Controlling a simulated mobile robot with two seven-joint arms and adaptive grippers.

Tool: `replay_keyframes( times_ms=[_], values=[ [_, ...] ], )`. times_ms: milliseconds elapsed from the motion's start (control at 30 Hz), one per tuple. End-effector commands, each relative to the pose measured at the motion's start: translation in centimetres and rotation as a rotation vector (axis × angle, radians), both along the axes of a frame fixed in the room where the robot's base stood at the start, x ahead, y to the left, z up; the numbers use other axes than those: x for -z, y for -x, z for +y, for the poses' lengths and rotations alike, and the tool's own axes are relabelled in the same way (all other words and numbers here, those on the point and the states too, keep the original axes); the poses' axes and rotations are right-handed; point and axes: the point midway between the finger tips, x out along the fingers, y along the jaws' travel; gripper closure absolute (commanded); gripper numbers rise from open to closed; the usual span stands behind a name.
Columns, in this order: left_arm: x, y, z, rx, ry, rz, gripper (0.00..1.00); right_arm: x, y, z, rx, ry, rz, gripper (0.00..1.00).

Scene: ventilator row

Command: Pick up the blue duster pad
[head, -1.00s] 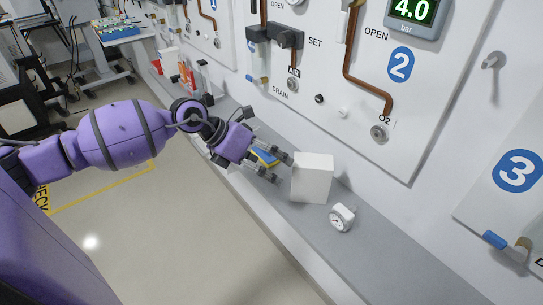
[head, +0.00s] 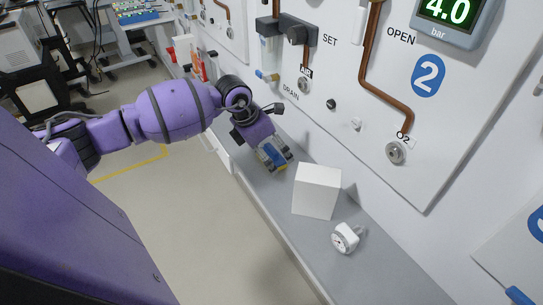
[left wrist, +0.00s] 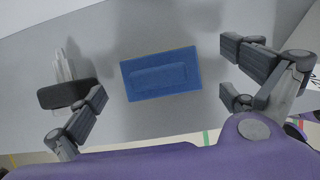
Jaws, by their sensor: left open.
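The blue duster pad (left wrist: 160,73) lies on the grey ledge, flat blue rectangle up, in the middle of the left wrist view. In the head view the pad (head: 272,153) shows only in part, with a yellow edge, behind my fingers. My left gripper (head: 274,158) is open and points down over the pad. In the left wrist view the fingers of my left gripper (left wrist: 150,88) stand apart on either side of the pad, with gaps at both ends. Whether the fingertips touch the ledge I cannot tell. My right gripper is not in view.
A white box (head: 316,190) stands on the grey ledge (head: 290,228) just right of my left gripper. The wall panel (head: 400,185) with pipes and fittings rises behind. Red and white items (head: 188,50) stand farther up the ledge.

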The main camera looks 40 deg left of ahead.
Motion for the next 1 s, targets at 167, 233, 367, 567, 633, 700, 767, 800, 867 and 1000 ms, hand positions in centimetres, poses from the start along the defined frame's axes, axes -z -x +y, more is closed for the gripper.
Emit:
replay_keyframes(
  times_ms=[167,233,367,567,633,700,767,800,867,1000],
  values=[
    [1.25,-0.40,-0.17,0.000,0.000,0.001,0.00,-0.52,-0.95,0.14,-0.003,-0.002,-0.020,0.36],
    [1.29,-0.40,-0.15,0.001,-0.002,0.000,0.00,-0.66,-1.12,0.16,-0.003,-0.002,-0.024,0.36],
    [1.29,-0.38,-0.16,0.001,-0.001,0.001,0.01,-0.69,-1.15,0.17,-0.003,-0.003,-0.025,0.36],
    [1.28,-0.37,-0.16,0.000,0.000,0.001,0.28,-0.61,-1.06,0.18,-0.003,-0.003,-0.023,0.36],
    [1.27,-0.36,-0.16,0.000,0.000,0.001,0.37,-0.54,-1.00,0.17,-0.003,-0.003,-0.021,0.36],
    [1.27,-0.36,-0.16,0.000,0.000,0.001,0.46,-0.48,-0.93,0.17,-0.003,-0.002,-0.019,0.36],
    [1.25,-0.37,-0.16,0.000,0.000,0.001,0.53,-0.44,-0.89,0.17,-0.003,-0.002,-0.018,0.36],
    [1.25,-0.37,-0.17,0.000,0.000,0.001,0.53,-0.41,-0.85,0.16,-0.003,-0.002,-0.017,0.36],
    [1.25,-0.37,-0.17,0.000,0.000,0.001,0.53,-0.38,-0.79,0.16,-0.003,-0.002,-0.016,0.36],
    [1.11,-0.39,-0.16,0.000,0.000,0.001,0.53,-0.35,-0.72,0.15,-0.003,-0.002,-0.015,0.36]
  ],
)
